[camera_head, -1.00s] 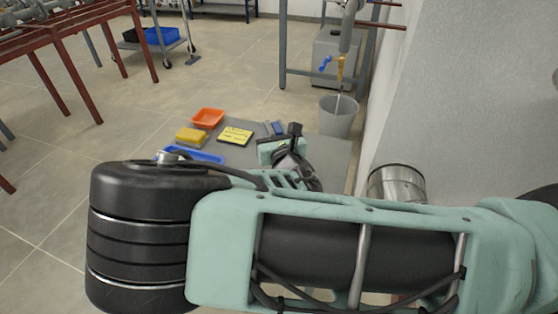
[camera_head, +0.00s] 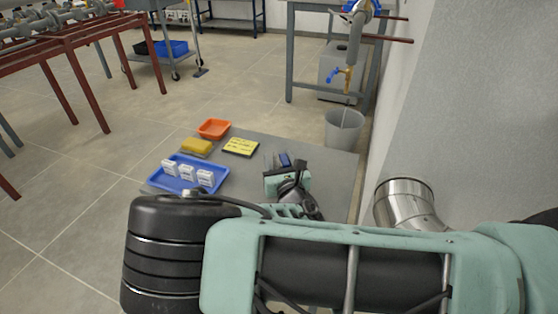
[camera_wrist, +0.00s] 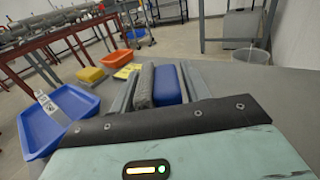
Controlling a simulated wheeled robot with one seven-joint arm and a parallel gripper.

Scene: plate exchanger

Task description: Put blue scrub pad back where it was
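The blue scrub pad (camera_wrist: 168,84) is between the two fingers of my gripper (camera_wrist: 160,72) in the wrist view. A grey layer lies along its left side, and the fingers appear to press on both sides. In the head view my gripper (camera_head: 281,162) is over the right part of the grey table top (camera_head: 325,168), with a bit of the blue pad (camera_head: 285,158) showing between the fingers. I cannot tell whether the pad touches the table. My wrist hides its near end.
A grey bucket (camera_head: 343,130) stands beyond, under a tap (camera_head: 345,78). A wall is on the right.

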